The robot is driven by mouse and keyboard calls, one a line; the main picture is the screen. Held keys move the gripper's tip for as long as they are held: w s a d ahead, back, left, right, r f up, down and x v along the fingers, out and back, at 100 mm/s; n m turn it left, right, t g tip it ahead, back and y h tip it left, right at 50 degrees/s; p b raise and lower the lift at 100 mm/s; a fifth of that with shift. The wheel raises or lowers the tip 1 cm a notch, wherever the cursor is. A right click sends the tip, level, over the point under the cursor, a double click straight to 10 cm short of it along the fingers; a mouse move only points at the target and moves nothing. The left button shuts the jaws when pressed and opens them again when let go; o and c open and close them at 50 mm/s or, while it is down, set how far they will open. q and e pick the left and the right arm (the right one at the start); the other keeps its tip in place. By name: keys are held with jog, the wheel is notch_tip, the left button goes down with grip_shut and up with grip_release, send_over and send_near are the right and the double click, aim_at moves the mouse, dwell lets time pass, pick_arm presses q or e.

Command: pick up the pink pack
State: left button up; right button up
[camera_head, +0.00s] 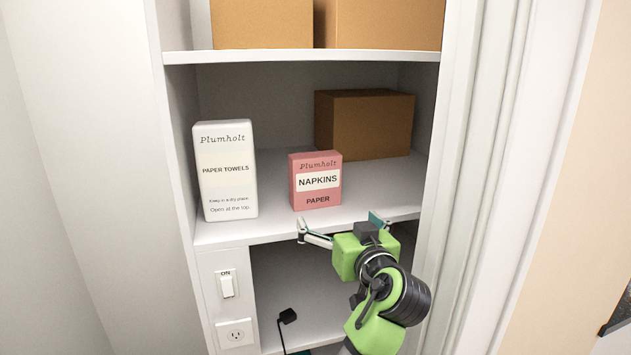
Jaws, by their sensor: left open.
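The pink pack (317,197), labelled Plumholt napkins, stands upright on the middle shelf (270,227), close to its front edge. My left gripper (338,228) is in front of that shelf's front edge, just below and to the right of the pack. Its fingers are spread apart, one at the left and one at the right, with nothing seen between them. It looks apart from the pack. My right gripper is not in view.
A white paper towels pack (226,190) stands left of the pink pack, with a gap between. A brown box (364,124) sits at the back right. An upper shelf (300,56) holds more boxes. A light switch (228,284) and outlet (236,333) are below left.

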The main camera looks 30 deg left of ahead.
pick_arm(q)
jog(key=n+y, duration=0.1)
send_near(318, 179)
jog(key=p+x, duration=0.3)
jog(key=x, duration=0.3)
jog(key=shift+w+a+f, duration=0.1)
jog(key=shift+w, duration=0.3)
jog(key=shift+w+a+f, duration=0.1)
jog(key=shift+w+a, duration=0.1)
jog(key=shift+w+a+r+p, duration=0.25)
jog(key=shift+a+p, duration=0.15)
jog(key=shift+p, duration=0.2)
jog(key=p+x, duration=0.2)
jog(key=x, duration=0.2)
jog(key=shift+s+a, duration=0.1)
jog(key=shift+a, duration=0.25)
jog(key=shift+f, duration=0.1)
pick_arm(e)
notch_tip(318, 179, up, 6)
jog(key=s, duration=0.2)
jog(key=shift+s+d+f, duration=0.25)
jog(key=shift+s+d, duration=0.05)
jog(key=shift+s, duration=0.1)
pick_arm(q)
jog(key=c, duration=1.2)
